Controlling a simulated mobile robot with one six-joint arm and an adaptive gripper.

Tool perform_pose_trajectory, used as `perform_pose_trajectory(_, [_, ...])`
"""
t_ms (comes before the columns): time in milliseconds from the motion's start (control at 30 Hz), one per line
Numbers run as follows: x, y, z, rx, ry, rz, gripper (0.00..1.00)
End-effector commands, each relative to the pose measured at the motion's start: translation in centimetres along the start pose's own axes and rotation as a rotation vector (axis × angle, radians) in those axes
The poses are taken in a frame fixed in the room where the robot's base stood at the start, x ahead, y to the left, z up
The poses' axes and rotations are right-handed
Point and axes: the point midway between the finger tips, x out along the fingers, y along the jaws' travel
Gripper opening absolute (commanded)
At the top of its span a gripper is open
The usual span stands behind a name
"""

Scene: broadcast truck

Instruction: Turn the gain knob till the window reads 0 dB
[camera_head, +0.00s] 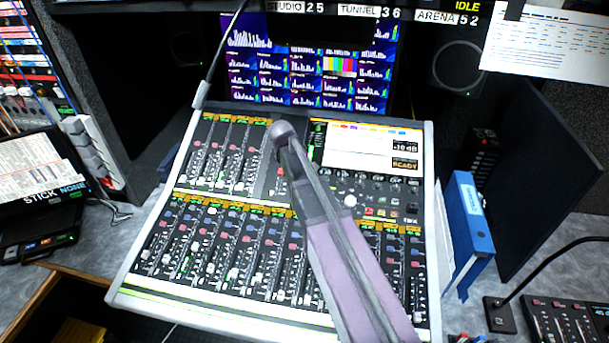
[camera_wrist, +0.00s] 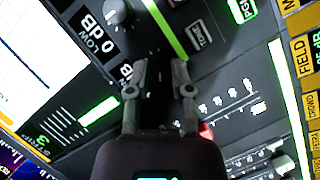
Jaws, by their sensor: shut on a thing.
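The console (camera_head: 432,200) stands in the middle of the head view. A small dark window (camera_head: 404,147) at its upper right appears to read 10 dB, its sign too small to be sure of. In the wrist view, slanted lettering (camera_wrist: 97,28) shows "0 dB" beside the word LOW; any characters before the 0 are unclear. My gripper's fingers (camera_wrist: 160,90) stand a little apart, shut on the gain knob, which is dark and hardly shows between them. In the head view my arm crosses the console and hides the grip.
Another grey knob (camera_wrist: 117,12) sits close to the lettering. Faders and small knobs crowd the console. The monitor wall (camera_head: 305,65) stands behind it. A blue binder (camera_head: 470,220) is at the right, and a tablet (camera_head: 35,170) at the left.

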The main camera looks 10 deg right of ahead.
Motion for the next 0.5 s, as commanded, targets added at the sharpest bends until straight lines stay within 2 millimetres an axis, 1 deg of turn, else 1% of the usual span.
perform_pose_trajectory(167, [0.07,-0.17,0.18,-0.03,-0.003,0.008,0.0])
perform_pose_trajectory(500, [0.07,-0.12,0.19,-0.033,-0.003,0.009,0.0])
